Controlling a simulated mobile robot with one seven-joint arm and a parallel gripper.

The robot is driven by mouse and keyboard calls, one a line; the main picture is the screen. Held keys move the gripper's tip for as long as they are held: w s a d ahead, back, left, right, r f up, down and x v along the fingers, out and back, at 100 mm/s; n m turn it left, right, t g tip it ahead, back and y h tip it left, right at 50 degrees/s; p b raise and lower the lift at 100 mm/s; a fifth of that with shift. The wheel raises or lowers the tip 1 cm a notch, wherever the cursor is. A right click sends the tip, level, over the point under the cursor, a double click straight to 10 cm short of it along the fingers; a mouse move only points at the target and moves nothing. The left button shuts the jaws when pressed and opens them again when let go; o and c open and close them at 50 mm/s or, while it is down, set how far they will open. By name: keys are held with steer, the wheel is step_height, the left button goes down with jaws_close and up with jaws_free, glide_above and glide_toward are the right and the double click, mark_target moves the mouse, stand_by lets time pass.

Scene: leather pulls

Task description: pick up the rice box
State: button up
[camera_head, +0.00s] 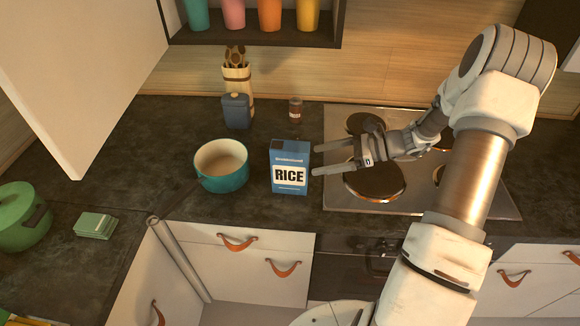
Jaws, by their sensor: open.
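The rice box (289,166) is a blue carton with a white label reading RICE. It stands upright on the dark countertop, in the middle of the view. My gripper (316,160) reaches in from the right with its fingers parted and pointing left at the box. The fingertips are close to the right side of the box. I cannot tell whether they touch it. Nothing is held between the fingers.
A teal pot (221,166) stands just left of the box. Behind are a blue canister (236,112), a utensil holder (238,80) and a small brown jar (295,110). The stovetop (340,198) lies under my gripper. An open cabinet door (85,75) hangs at upper left.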

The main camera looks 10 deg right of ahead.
mark_target(290, 164)
steer(key=x, duration=0.4)
steer(key=p+x, duration=0.1)
steer(key=x, duration=0.4)
steer(key=shift+w+a+f+p, duration=0.1)
steer(key=shift+w+f+p, duration=0.1)
steer(key=shift+w+p, duration=0.15)
jaws_close()
